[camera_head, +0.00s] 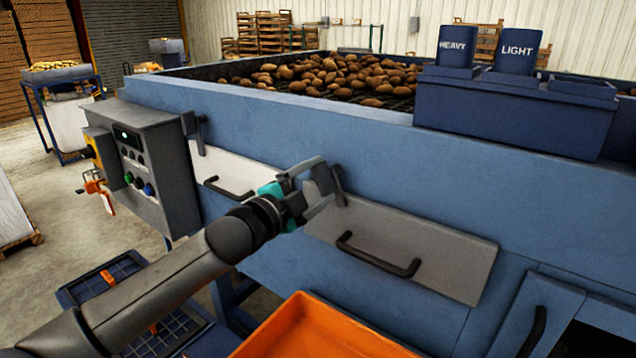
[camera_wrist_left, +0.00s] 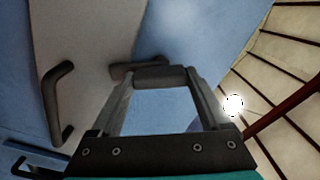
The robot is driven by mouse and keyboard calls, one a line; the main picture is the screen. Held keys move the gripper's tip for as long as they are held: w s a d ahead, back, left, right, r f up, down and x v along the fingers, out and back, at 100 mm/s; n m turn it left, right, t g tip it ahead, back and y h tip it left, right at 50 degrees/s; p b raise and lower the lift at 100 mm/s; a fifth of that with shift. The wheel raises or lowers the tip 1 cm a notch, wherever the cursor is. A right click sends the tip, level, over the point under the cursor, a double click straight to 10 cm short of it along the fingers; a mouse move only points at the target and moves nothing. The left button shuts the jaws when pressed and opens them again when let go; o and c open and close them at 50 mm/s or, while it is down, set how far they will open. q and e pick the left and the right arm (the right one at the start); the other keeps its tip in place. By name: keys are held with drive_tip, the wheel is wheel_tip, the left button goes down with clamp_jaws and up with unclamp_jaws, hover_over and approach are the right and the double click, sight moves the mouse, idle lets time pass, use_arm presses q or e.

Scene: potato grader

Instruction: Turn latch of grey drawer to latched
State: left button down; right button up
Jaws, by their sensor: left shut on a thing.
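The grey drawer (camera_head: 440,247) is closed in the blue machine's side, with a dark bar handle (camera_head: 378,256). Its dark latch (camera_head: 338,182) sits at the drawer's upper left corner and stands roughly upright in the head view. My left gripper (camera_head: 322,184) is at this latch, shut on it. In the left wrist view the dark latch bar (camera_wrist_left: 160,76) lies across between the fingertips, and the drawer handle (camera_wrist_left: 56,100) is at the left. The fingers hide part of the latch. My right gripper is not in view.
A white drawer (camera_head: 258,172) with its own latch (camera_head: 199,136) is left of the grey one. A grey control box (camera_head: 160,160) stands further left. An orange crate (camera_head: 310,335) is below the drawers. Blue bins (camera_head: 515,100) sit on the machine's top edge near potatoes (camera_head: 340,75).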

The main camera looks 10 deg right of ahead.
use_arm(q)
drive_tip(key=m+p, duration=0.1)
drive_tip(key=m, duration=0.4)
idle(0.8)
unclamp_jaws()
drive_tip(key=shift+a, duration=0.1)
drive_tip(key=b+v, duration=0.1)
drive_tip(key=v, duration=1.4)
drive_tip(key=shift+b, duration=0.4)
